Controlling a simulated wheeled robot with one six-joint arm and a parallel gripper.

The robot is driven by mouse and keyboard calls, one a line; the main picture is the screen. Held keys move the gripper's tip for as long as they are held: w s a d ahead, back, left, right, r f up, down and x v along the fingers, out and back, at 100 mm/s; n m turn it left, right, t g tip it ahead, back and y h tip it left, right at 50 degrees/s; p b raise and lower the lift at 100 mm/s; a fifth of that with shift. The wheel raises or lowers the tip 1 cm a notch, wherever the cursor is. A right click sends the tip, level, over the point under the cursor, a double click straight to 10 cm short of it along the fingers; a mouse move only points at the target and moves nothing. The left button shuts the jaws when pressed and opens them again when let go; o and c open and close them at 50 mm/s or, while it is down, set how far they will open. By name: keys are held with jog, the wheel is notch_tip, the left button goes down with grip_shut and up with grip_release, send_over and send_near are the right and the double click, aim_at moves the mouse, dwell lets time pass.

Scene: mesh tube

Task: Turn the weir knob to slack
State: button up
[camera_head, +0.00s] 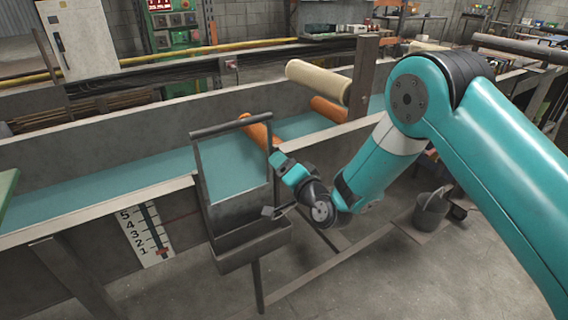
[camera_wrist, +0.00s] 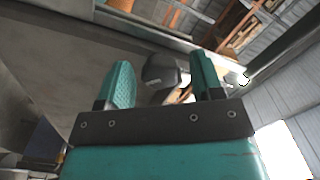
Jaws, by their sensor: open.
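A dark, blocky knob-like part (camera_wrist: 160,72) shows between and beyond the two teal fingers of my gripper (camera_wrist: 161,62) in the wrist view. The fingers stand apart, with a visible gap to each side of it. I cannot tell whether they touch it, and no marking for slack is readable. In the head view my gripper (camera_head: 281,161) is beside the right edge of the dark metal weir frame (camera_head: 197,165); its fingertips are too small to make out clearly. The knob is not clearly visible there.
A white scale (camera_head: 147,235) numbered 1 to 5 has a red marker near its bottom, left of the weir. A metal trough (camera_head: 250,258) hangs below the frame. A bucket (camera_head: 431,213) stands at right.

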jog(key=c, duration=0.9)
jog(key=shift+f+n+b, duration=0.1)
jog(key=shift+n+b, duration=6.1)
jog(key=shift+b, duration=0.95)
